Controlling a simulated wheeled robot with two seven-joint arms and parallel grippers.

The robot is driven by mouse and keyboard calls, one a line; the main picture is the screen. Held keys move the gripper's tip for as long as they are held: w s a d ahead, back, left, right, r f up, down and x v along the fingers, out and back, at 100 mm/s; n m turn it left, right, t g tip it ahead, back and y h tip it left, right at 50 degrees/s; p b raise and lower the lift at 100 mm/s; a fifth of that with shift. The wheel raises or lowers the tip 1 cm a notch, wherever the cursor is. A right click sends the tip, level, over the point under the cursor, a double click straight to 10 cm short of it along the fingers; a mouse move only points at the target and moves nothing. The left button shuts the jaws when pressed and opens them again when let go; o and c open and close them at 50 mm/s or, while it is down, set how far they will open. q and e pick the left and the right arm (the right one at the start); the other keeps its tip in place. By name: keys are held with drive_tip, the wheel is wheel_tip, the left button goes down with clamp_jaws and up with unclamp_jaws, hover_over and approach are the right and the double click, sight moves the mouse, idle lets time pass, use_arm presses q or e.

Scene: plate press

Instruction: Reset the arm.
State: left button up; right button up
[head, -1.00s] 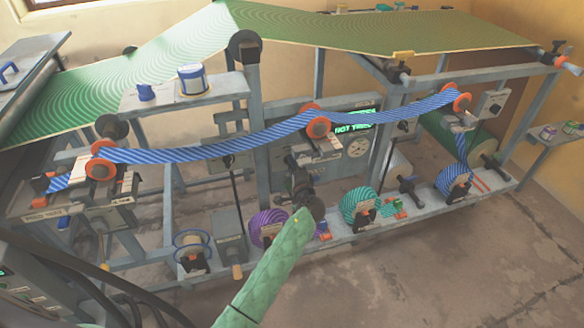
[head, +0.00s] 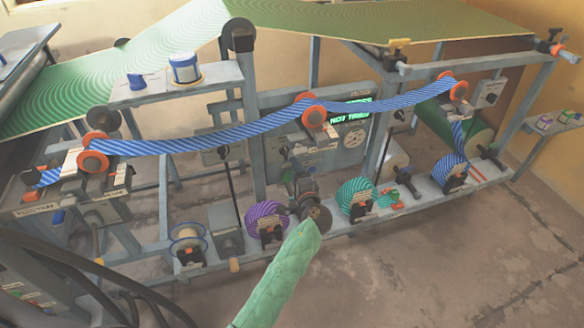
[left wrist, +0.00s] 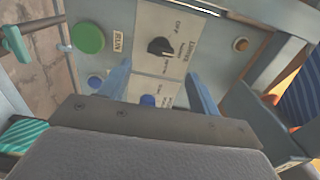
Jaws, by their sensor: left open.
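My left arm in a green quilted sleeve comes in from the bottom of the head view. Its dark wrist is in front of the press frame, between the purple roll (head: 265,222) and the teal roll (head: 357,198). The left gripper is partly hidden there by its own wrist. In the left wrist view the two blue-grey fingers of my left gripper (left wrist: 158,82) are apart with nothing between them. They point at a grey control panel (left wrist: 200,62) with a green button (left wrist: 87,37), a black knob (left wrist: 160,47) and a blue button (left wrist: 147,100). Contact with the panel cannot be told. My right gripper is out of view.
A blue striped web (head: 220,138) runs over orange-ended rollers above my left wrist. A green patterned sheet (head: 180,55) spans the top. A blue striped roll (head: 450,172) sits at the right on the lower rail. The concrete floor (head: 430,275) at lower right is clear.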

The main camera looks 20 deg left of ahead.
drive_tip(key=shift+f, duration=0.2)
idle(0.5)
